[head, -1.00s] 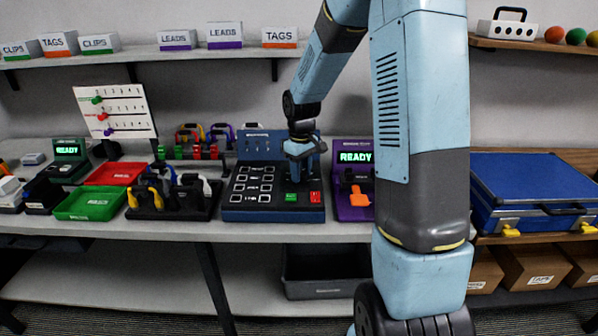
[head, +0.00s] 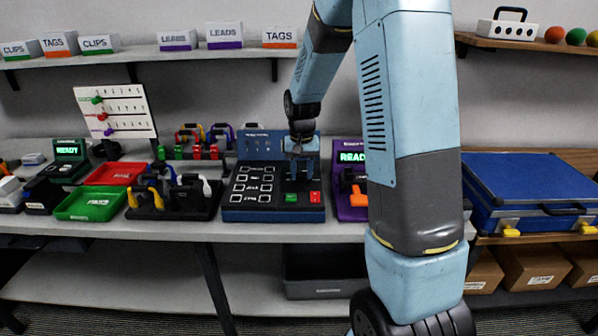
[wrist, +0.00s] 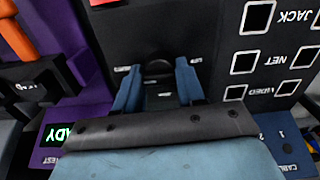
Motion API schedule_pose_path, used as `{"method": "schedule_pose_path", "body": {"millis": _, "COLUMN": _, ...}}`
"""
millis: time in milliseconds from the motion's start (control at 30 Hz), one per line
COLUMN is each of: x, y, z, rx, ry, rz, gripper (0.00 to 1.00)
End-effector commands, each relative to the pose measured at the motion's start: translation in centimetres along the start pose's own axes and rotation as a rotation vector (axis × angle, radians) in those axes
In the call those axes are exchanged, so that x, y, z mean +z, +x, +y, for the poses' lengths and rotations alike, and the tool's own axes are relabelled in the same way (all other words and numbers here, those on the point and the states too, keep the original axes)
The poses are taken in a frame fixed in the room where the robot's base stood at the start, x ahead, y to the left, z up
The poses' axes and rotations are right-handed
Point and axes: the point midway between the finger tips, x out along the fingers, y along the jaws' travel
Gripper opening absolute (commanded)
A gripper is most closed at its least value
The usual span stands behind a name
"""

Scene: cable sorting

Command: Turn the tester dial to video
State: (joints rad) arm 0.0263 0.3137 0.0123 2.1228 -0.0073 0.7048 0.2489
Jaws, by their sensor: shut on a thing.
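The cable tester is a dark blue box (head: 240,215) on the bench with a raised blue back panel (head: 259,145). The dial (wrist: 158,70) is a dark round knob on the panel, mostly hidden by my fingers. My gripper (head: 301,170) points down over the right part of the tester, above the green and red buttons (head: 314,197). In the wrist view my gripper (wrist: 157,88) has its two blue fingers on either side of the dial, shut on it. The dial's pointer cannot be made out.
A purple unit (head: 349,205) with a READY screen and an orange part stands close to the right of the tester. A black rack (head: 172,212) with cables, green tray (head: 88,205) and red tray (head: 115,173) are to the left. A blue case (head: 535,185) lies far right.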

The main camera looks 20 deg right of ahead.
Motion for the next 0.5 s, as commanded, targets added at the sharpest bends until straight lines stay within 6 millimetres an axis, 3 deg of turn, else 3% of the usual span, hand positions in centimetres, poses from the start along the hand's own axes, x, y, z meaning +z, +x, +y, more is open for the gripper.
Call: {"method": "schedule_pose_path", "body": {"millis": 500, "x": -0.05, "y": -0.08, "z": -0.23, "rx": -0.003, "ry": 0.073, "rz": 0.003, "gripper": 0.07}}
